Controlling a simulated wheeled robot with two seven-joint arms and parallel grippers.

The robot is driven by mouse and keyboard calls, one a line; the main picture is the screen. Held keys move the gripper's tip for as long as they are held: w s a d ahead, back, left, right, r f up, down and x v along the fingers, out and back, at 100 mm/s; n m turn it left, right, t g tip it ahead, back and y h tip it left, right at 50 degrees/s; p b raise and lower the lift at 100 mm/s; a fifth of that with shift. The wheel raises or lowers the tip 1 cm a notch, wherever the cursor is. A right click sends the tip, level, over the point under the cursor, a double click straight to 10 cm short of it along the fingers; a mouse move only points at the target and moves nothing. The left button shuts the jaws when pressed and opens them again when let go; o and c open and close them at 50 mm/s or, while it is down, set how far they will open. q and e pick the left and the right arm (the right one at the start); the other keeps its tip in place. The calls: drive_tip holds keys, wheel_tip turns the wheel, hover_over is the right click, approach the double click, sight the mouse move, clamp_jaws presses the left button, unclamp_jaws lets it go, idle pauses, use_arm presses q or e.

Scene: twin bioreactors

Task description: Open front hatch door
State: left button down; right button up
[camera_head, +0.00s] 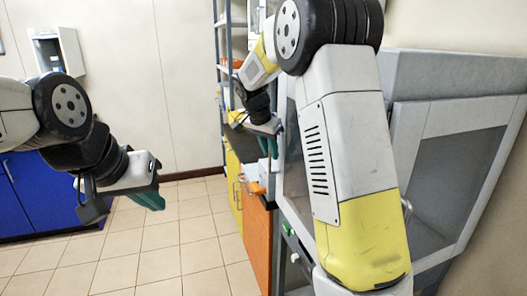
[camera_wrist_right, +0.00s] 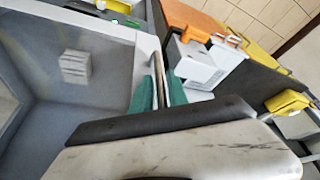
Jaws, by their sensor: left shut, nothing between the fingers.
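A grey-framed cabinet with a glazed panel (camera_head: 448,175) stands at the right in the head view, partly hidden by my right arm. A small metal handle (camera_head: 407,210) shows on its frame beside my arm. In the right wrist view a large glass pane (camera_wrist_right: 75,65) fills the left, edged by a pale strip. My left gripper (camera_head: 153,197) is shut and empty in free air at the left, over the floor.
An orange-and-yellow cabinet (camera_head: 257,235) with a dark top stands beyond my right arm. A white box (camera_wrist_right: 200,62) is close to my right fingers. Shelving (camera_head: 228,70) rises behind. Blue cupboards (camera_head: 25,195) are at the left. The tiled floor (camera_head: 160,255) is clear.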

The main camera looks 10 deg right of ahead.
clamp_jaws()
idle(1.4)
